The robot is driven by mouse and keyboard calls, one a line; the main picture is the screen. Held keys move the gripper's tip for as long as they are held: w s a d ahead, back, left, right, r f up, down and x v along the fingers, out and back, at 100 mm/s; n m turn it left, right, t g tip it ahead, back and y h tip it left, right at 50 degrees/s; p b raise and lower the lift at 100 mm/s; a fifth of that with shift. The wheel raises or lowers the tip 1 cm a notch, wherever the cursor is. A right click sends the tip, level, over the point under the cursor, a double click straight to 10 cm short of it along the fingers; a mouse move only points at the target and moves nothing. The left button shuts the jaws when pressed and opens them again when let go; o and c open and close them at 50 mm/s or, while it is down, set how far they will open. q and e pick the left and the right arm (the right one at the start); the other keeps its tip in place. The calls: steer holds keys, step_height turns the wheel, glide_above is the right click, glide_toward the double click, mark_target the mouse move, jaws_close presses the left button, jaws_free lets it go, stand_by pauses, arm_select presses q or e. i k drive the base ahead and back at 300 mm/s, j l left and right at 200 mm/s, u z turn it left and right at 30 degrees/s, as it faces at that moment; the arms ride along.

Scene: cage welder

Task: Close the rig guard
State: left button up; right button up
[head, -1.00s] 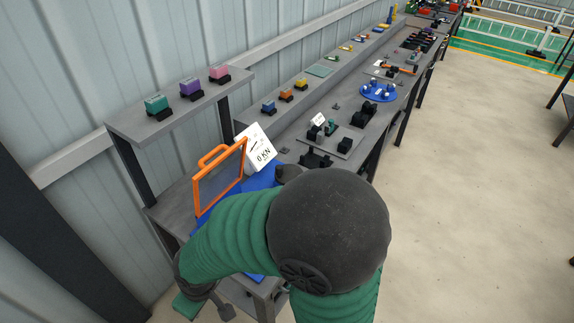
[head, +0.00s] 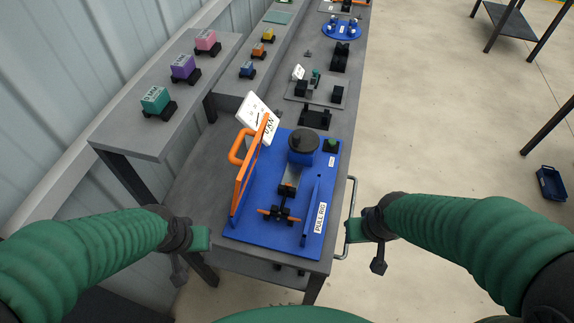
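The rig guard (head: 238,195) is an orange-framed panel with an orange handle (head: 236,148) on its left face. It stands raised, nearly upright, along the left side of the blue pull rig (head: 270,225). The rig's bed lies uncovered, with a dark cylinder (head: 303,140), an orange-handled clamp (head: 279,213) and a blue rail on the right. My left gripper (head: 198,242) is left of the rig's front corner, apart from the guard. My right gripper (head: 364,240) is right of the bench edge. I cannot make out the finger gap on either gripper.
A white "0 KN" display (head: 260,118) stands behind the guard. A raised shelf (head: 140,135) with several coloured blocks is at left. A metal rail (head: 350,205) runs along the bench's right edge. A green button (head: 332,144) sits at the rig's back right.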

mark_target(246, 166)
steer(key=j+z, duration=0.2)
steer(key=j, duration=0.25)
steer(key=k+j+z, duration=0.2)
steer(key=j, duration=0.25)
steer(key=j+z, duration=0.2)
steer(key=j, duration=0.25)
steer(key=k, duration=0.05)
